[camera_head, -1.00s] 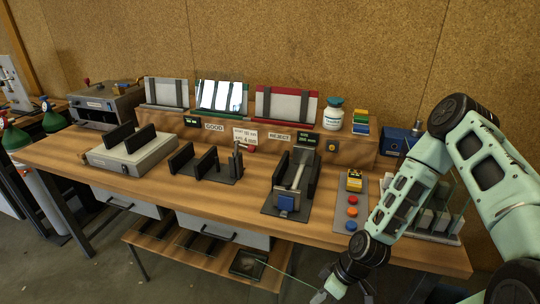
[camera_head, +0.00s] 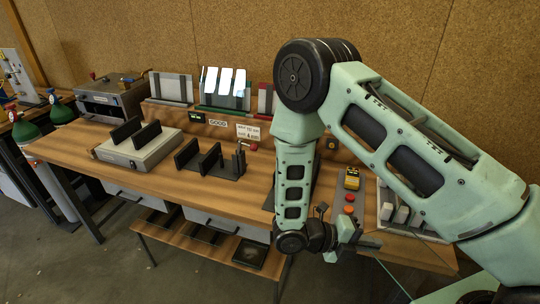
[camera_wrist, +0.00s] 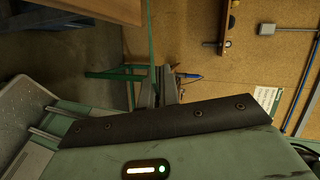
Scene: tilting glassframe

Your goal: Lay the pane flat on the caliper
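My gripper (camera_head: 365,240) hangs low in front of the bench's right part. In the wrist view its fingers (camera_wrist: 158,97) are close together on the pane (camera_wrist: 151,45), which shows edge-on as a thin green line. In the head view the clear pane (camera_head: 395,279) shows only as thin pale green edges below and right of the gripper. I cannot tell for certain which bench device is the caliper. A dark plate with black uprights and a small post (camera_head: 225,167) stands mid-bench. My arm largely hides another device right of it.
A grey box with two black uprights (camera_head: 140,150) stands on the bench's left part. Racks with panes (camera_head: 225,88) stand on the back shelf. A button panel (camera_head: 348,195) and a slotted holder (camera_head: 400,214) sit on the right. The front bench strip left of my arm is clear.

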